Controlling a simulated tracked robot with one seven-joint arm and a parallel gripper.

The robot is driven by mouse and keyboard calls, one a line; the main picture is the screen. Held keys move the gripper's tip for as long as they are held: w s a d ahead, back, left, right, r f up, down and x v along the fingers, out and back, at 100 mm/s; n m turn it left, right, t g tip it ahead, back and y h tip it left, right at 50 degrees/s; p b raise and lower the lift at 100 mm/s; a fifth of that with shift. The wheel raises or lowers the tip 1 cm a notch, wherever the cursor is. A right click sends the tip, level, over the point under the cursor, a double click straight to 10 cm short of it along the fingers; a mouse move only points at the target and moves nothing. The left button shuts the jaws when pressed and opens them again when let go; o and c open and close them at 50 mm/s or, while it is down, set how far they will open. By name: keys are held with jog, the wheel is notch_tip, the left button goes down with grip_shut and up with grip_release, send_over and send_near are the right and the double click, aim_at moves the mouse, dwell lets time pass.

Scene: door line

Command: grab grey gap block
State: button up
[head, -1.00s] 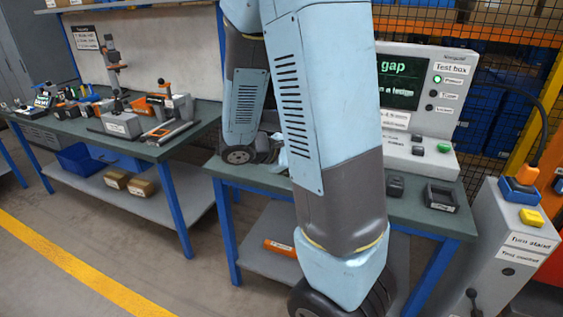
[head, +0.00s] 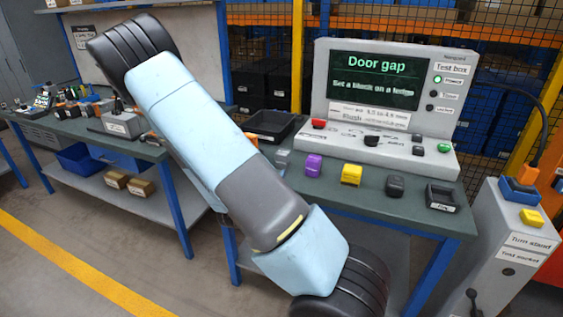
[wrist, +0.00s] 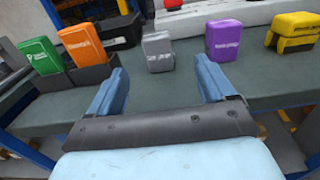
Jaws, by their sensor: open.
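The grey gap block (wrist: 158,52) stands upright on the green bench top in the wrist view. It lies a little beyond my gripper (wrist: 161,82), roughly centred between the two blue fingers. The fingers are apart with nothing between them, and they do not touch the block. In the head view the grey block (head: 282,160) shows small on the bench, close to the edge of my arm. My gripper's fingers are hidden in the head view.
A purple block (head: 313,164) and a yellow block (head: 351,174) stand right of the grey one. Green (wrist: 40,55) and orange (wrist: 82,46) blocks sit in a dark holder to the left. The test box (head: 390,90) stands behind. A black tray (head: 268,125) is at the back.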

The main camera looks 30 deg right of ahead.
aim_at(280, 156)
jog(key=x, duration=0.7)
jog(key=shift+w+d, duration=0.15)
jog(key=shift+x, duration=3.2)
jog(key=shift+w, duration=0.2)
jog(key=shift+c, duration=0.5)
jog(key=c, duration=1.1)
jog(key=shift+r, duration=0.1)
